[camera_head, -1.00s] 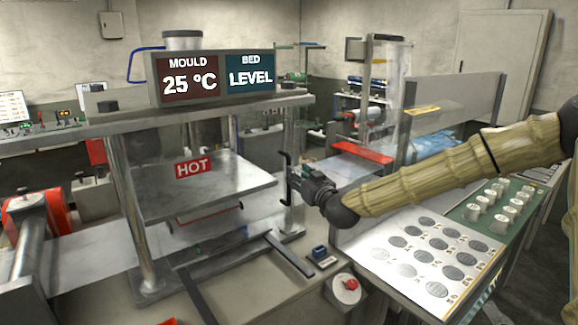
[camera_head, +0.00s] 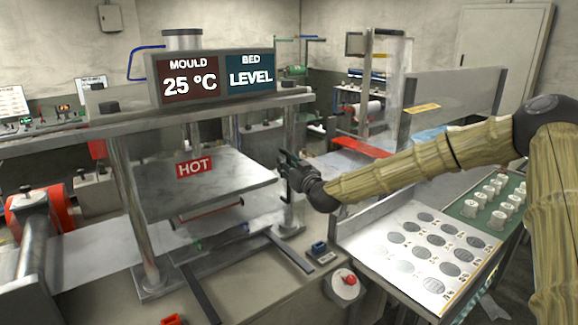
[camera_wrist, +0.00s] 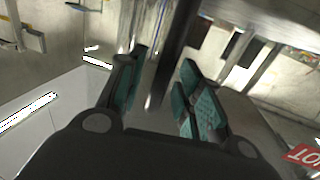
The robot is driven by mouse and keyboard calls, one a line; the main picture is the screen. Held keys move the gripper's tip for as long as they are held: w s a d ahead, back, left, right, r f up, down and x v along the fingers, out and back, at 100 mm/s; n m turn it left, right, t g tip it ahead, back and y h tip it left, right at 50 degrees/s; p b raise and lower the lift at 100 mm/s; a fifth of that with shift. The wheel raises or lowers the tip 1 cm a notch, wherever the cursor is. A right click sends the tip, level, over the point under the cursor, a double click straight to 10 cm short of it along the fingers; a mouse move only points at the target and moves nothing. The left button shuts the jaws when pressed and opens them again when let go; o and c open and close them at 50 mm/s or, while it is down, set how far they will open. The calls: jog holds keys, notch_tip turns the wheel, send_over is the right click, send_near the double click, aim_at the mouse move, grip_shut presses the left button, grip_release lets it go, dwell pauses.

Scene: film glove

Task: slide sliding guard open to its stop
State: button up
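A dark upright handle (camera_head: 286,188) stands at the right front of the hot press, beside its right steel post. I take it as the sliding guard's handle; the guard panel itself I cannot clearly make out. My gripper (camera_head: 287,162) is at the handle's upper part, reaching in from the right. In the wrist view my gripper (camera_wrist: 157,92) is open, its teal-padded fingers apart. A dark bar (camera_wrist: 178,45), seemingly the handle, runs between and beyond the fingers. Whether a pad touches it I cannot tell.
The press plate with the HOT label (camera_head: 210,180) lies left of my gripper. A grey panel (camera_head: 455,95) and a clear sheet (camera_head: 388,80) stand behind my arm.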

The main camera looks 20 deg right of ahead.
grip_shut()
jog(key=shift+a, duration=0.15)
